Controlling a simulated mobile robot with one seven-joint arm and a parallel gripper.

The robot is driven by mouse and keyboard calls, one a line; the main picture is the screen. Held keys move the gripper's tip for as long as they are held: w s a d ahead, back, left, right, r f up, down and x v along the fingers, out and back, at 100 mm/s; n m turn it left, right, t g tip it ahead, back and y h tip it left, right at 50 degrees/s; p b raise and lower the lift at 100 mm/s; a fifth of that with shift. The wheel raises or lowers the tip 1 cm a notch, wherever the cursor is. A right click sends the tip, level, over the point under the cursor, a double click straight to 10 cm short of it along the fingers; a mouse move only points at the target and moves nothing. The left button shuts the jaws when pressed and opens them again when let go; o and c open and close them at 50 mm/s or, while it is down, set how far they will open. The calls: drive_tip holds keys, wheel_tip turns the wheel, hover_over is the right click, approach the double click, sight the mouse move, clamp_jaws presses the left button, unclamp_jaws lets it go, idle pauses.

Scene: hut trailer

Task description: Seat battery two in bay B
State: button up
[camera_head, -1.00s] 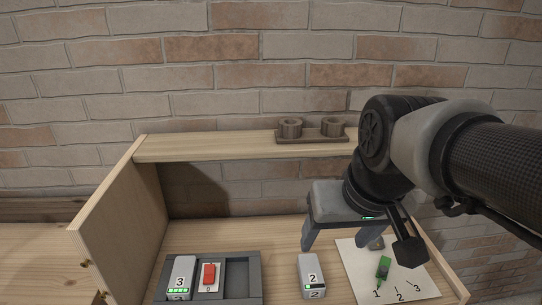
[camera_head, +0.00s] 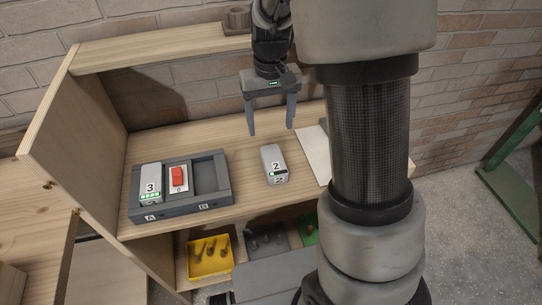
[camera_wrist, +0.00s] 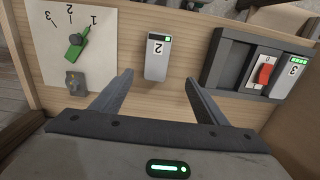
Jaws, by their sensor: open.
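Battery two (camera_head: 274,164) is a grey-white block marked 2 that stands on the wooden shelf, right of the dark grey dock. It also shows in the wrist view (camera_wrist: 157,58), between and beyond my fingertips. The dock (camera_head: 180,212) holds battery three (camera_head: 151,183) in the bay marked A, at its left. A red switch (camera_head: 178,176) sits in the middle, and bay B (camera_head: 207,177) at the right is empty. My gripper (camera_head: 271,132) is open and empty above and behind battery two, fingers pointing down. The wrist view shows the fingers (camera_wrist: 158,78) apart, touching nothing.
A white panel with a green dial pointer (camera_wrist: 76,46) and numbers 1 to 3 lies beyond battery two from the dock. A wooden side wall (camera_head: 88,125) rises at the left. A yellow bin (camera_head: 210,256) sits below the shelf. Shelf space between dock and battery is clear.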

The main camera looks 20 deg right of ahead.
hover_over(274, 159)
drive_tip(key=f, duration=0.5)
drive_tip(key=a+f, duration=0.1)
drive_tip(key=f, duration=0.1)
drive_tip(key=shift+w+f, duration=0.15)
drive_tip(key=shift+f, duration=0.05)
drive_tip(key=shift+s+d+f+b, duration=0.1)
drive_tip(key=shift+d+f+b, duration=0.15)
drive_tip(key=shift+f, duration=1.15)
drive_tip(key=shift+s+d+f+b, duration=0.1)
drive_tip(key=shift+d+f, duration=0.1)
drive_tip(key=shift+f, duration=1.15)
drive_tip(key=c, duration=1.5)
